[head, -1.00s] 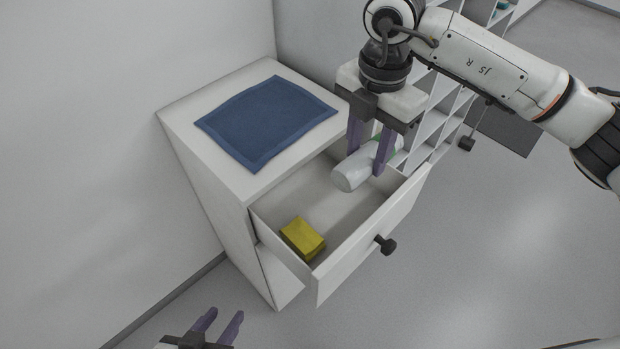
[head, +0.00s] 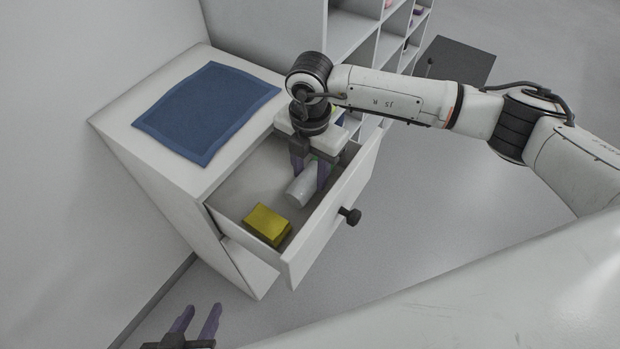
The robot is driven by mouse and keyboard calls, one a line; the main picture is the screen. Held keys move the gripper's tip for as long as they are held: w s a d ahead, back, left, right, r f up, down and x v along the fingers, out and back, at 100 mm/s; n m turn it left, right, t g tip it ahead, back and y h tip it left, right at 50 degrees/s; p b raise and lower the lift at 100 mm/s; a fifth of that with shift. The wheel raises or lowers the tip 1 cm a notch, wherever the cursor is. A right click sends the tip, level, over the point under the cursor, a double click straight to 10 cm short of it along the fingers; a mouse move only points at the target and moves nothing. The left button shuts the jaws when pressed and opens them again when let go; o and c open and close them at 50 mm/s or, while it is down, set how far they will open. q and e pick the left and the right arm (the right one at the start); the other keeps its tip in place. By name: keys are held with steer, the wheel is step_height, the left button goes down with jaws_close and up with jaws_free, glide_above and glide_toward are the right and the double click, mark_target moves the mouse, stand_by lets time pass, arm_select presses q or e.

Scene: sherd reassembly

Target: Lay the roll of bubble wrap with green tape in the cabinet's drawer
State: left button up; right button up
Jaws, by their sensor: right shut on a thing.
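The roll of bubble wrap (head: 300,192) is a pale whitish cylinder, with a bit of green tape showing between the fingers. My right gripper (head: 311,180) is shut on it and holds it down inside the open drawer (head: 242,188), near the drawer's front panel. I cannot tell whether the roll touches the drawer floor. The white cabinet (head: 160,180) stands against the wall with its drawer pulled out. My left gripper (head: 197,322) is at the bottom edge, its two fingers apart, open and empty.
A yellow block (head: 267,223) lies in the drawer's near corner. A blue mat (head: 206,110) lies on the cabinet top. The drawer's front has a dark knob (head: 350,215). A white shelf unit (head: 360,35) stands behind. The back part of the drawer floor is clear.

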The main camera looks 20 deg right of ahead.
mark_target(310, 173)
steer(key=shift+f, duration=1.45)
steer(key=shift+f, duration=0.15)
steer(key=o, duration=1)
step_height(310, 173, up, 12)
steer(key=shift+r+p, duration=0.2)
steer(key=shift+p, duration=0.3)
